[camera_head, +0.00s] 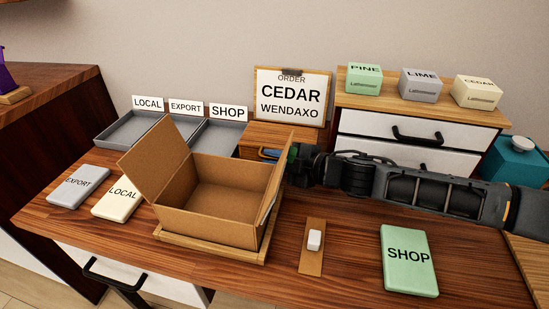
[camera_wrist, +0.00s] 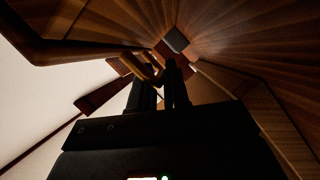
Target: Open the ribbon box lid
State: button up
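A small wooden box (camera_head: 262,133), which I take to be the ribbon box, stands behind the open cardboard box, below the order sign. Its front is partly hidden by the cardboard box and my gripper. My gripper (camera_head: 283,156) reaches in from the right, close to that wooden box, with a bit of blue beside its tip. In the wrist view two dark fingers (camera_wrist: 160,88) stand with a narrow gap between them. A curved tan bar (camera_wrist: 130,64), perhaps a handle, lies at the fingertips. Whether they grip it is unclear in the dark picture.
The open cardboard box (camera_head: 171,220) stands directly in front of my gripper, its flaps raised. The order sign (camera_head: 328,100) and drawer cabinet (camera_head: 360,122) stand behind. A SHOP card (camera_head: 408,275) and a white piece on a brown strip (camera_head: 311,262) lie at front right.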

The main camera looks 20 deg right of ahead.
aim_at(275, 143)
grip_shut()
notch_tip(275, 143, up, 2)
jog(key=p, duration=0.3)
jog(key=shift+w+m, duration=0.1)
jog(key=shift+m, duration=0.2)
jog(key=r+p, duration=0.1)
jog(key=r+m+g+p, duration=0.1)
jog(key=p, duration=0.1)
jog(key=shift+w+d+r, duration=0.1)
jog(key=shift+w+d, duration=0.05)
jog(key=shift+d, duration=0.05)
jog(key=m+p, duration=0.1)
jog(key=r+m+g+p, duration=0.1)
jog(key=y+p, duration=0.1)
jog(key=p, duration=0.1)
jog(key=shift+w+d+r+m+g, duration=0.3)
jog(key=shift+w+r+m+g, duration=0.1)
